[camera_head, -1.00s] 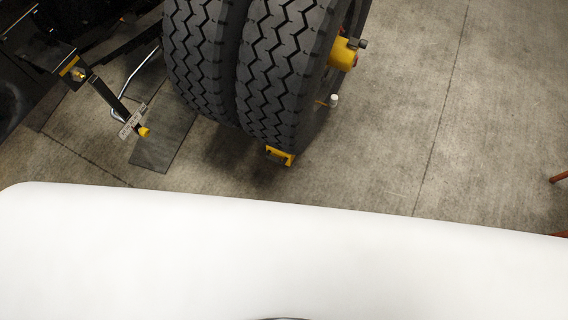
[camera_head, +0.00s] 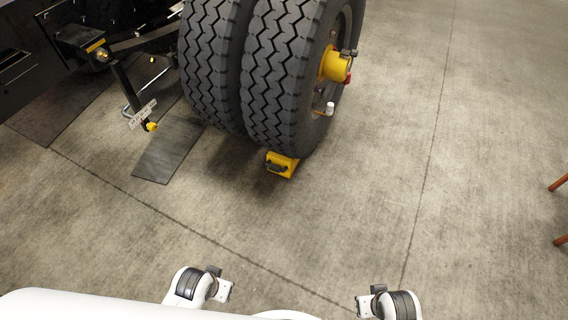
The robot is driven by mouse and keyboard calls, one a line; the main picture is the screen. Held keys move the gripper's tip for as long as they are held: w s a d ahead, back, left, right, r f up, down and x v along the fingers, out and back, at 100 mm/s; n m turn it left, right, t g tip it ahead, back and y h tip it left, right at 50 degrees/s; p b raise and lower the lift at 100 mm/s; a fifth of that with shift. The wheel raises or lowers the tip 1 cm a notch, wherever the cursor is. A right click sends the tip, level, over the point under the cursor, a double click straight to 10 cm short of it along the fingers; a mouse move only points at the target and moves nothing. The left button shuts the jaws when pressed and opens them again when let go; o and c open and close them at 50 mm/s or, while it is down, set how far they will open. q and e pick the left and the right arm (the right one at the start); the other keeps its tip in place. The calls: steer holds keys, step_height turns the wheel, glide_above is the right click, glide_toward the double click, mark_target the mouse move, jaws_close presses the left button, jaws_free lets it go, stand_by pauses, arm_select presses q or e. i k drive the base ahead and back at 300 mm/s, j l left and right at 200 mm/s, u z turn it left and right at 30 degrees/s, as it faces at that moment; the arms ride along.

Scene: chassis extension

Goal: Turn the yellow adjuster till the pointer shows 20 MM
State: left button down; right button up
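A small yellow knob (camera_head: 151,126), which looks like the adjuster, sits at the lower end of a dark arm hanging from the chassis at the upper left. A pale scale plate (camera_head: 142,114) with dark marks lies right beside it. The marks and any pointer are too small to read. My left gripper (camera_head: 223,290) and my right gripper (camera_head: 364,304) show at the bottom edge, far from the knob and apart from everything. Their fingers are too small to tell open from shut.
Twin truck tyres (camera_head: 285,80) stand right of the knob, with a yellow hub (camera_head: 335,66) on their right side. A yellow block (camera_head: 282,165) sits at the tyre's foot. A dark mat (camera_head: 168,150) lies below the knob. The concrete floor in front is clear.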

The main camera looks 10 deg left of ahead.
mark_target(153, 127)
steer(key=i+l+u, duration=0.65)
steer(key=i+l, duration=0.2)
